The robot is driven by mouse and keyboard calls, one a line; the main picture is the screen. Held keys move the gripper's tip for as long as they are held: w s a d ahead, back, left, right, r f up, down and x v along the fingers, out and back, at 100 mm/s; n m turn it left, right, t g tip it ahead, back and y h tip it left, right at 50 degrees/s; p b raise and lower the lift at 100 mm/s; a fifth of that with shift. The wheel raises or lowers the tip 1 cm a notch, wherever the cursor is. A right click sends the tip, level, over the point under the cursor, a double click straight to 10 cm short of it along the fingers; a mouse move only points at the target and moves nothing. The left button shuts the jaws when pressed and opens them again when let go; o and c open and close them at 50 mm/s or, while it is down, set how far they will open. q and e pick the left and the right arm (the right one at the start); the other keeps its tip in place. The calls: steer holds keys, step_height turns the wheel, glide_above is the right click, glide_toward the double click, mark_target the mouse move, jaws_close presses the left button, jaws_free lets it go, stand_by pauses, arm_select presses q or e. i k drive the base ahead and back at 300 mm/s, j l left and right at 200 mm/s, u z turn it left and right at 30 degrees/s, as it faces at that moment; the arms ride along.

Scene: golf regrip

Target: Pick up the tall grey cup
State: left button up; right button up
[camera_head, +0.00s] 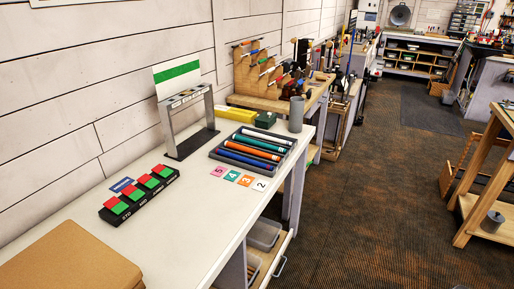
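A tall grey cup (296,115) stands upright at the far right corner of the white workbench (190,235). It is just beyond the right end of the dark tray (221,153) of grips, close to the bench's right edge. Its full front shows. Neither of my grippers is in view, and nothing is touching the cup.
Coloured grips lie in the tray. Numbered cards (232,176), a block with red and green squares (139,195), a grey stand (188,123), a yellow box (237,114) and a cardboard box (72,260) share the bench. Another grey cylinder (492,221) is on a wooden frame. Carpet is open.

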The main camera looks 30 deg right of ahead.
mark_target(297, 104)
steer(key=z, duration=1.35)
steer(key=i+l+z, duration=0.15)
steer(key=i+l, duration=0.15)
